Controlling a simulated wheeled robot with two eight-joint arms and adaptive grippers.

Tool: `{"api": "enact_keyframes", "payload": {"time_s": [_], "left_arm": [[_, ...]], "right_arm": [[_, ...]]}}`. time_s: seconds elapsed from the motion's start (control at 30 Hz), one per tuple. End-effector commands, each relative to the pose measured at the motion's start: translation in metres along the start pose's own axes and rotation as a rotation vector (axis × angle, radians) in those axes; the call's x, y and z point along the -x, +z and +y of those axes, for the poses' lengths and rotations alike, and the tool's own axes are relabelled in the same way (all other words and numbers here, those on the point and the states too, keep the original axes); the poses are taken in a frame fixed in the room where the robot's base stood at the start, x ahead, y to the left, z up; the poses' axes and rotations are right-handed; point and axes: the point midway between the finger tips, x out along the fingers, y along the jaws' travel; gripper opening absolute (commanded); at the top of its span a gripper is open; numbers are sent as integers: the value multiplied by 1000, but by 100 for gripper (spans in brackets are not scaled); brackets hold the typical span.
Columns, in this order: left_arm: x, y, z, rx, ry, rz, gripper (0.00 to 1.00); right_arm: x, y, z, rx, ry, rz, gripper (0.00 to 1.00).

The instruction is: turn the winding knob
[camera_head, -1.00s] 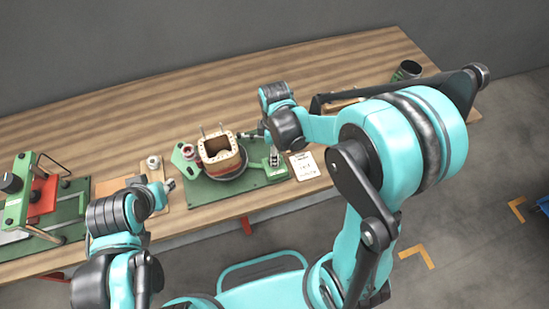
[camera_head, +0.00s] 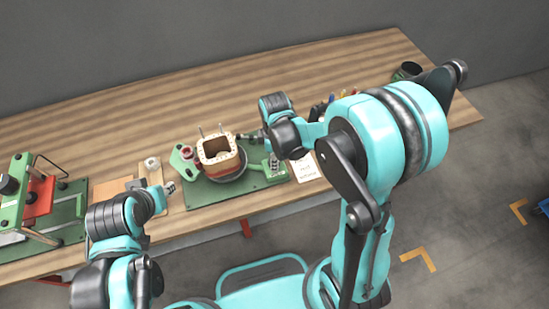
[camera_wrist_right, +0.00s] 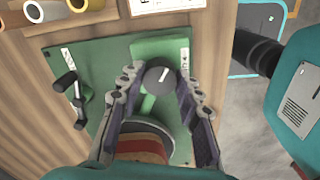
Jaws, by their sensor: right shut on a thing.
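The winding knob (camera_wrist_right: 157,80) is a dark round knob with a white mark, on a green arm of the winder, in the right wrist view. My right gripper (camera_wrist_right: 160,77) has a finger on each side of it and is shut on it. In the head view my right gripper (camera_head: 271,164) is small, over the right part of the winder's green base (camera_head: 210,197), and the knob cannot be made out. A square coil (camera_head: 217,150) with a pale top stands on the winder. My left gripper (camera_head: 169,188) is left of the base; its jaws are too small to judge.
A black-handled lever (camera_wrist_right: 68,87) stands on the base. A white paper sheet (camera_head: 308,168) lies right of it. A green press with a red block (camera_head: 40,195) stands at the far left. A dark cup (camera_head: 407,71) stands at the back right. The table's back left is clear.

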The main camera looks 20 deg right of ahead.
Motion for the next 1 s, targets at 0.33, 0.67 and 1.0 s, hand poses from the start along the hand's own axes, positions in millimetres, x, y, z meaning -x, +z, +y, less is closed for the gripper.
{"api": "enact_keyframes", "payload": {"time_s": [0.33, 0.67, 1.0], "left_arm": [[-3, 2, 0, 0, 0, 0, 34], [-7, 5, 0, 0, 0, 0, 34], [-10, 7, 0, 0, 0, 0, 34]], "right_arm": [[0, 0, 0, -135, 0, 0, 5], [-1, 0, -1, -427, 0, 0, 5], [0, 0, -1, -749, 0, 0, 5]]}}
